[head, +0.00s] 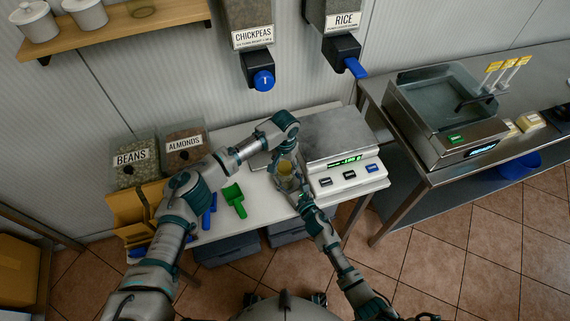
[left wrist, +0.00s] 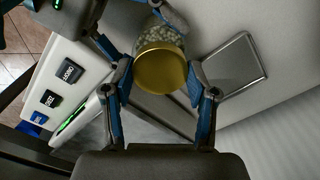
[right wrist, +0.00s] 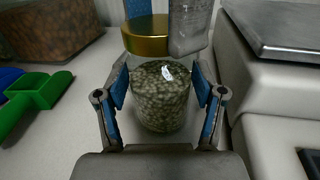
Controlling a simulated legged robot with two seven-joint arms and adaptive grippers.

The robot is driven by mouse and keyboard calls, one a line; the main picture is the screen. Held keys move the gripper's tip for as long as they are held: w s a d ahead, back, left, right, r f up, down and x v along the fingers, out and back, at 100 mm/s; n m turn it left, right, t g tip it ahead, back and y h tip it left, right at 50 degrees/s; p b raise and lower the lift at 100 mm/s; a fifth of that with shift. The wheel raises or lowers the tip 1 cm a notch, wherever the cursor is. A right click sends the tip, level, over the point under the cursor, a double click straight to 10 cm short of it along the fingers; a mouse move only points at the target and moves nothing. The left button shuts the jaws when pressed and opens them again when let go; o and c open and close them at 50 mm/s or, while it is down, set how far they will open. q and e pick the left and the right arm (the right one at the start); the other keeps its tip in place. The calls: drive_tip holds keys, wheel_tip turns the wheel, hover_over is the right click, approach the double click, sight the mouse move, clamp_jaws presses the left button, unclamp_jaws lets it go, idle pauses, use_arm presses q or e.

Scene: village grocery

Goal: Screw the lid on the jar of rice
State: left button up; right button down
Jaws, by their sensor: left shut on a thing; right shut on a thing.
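The glass jar of rice (right wrist: 160,100) stands upright on the white counter, full of pale speckled grains. My right gripper (right wrist: 160,86) is shut around its sides. The gold lid (right wrist: 147,36) is over the jar's mouth, held by my left gripper (left wrist: 160,74), whose fingers come down from above. In the left wrist view the lid (left wrist: 160,68) hides most of the jar (left wrist: 160,35). I cannot tell whether the lid rests on the rim or sits just above it. In the head view the lid (head: 286,168) is small, between both grippers.
A scale (head: 345,178) stands close to the right of the jar. A green scoop (head: 234,199) and blue scoops (head: 209,214) lie to the left. Bins of beans (head: 133,168) and almonds (head: 184,149) are at the back left. The rice dispenser (head: 342,48) hangs above.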

use_arm(q)
drive_tip(key=m, duration=0.4)
drive_tip(key=o, duration=1.4)
wheel_tip(320, 180, up, 12)
drive_tip(key=shift+w+f, duration=0.1)
use_arm(e)
drive_tip(key=shift+c, duration=0.2)
unclamp_jaws()
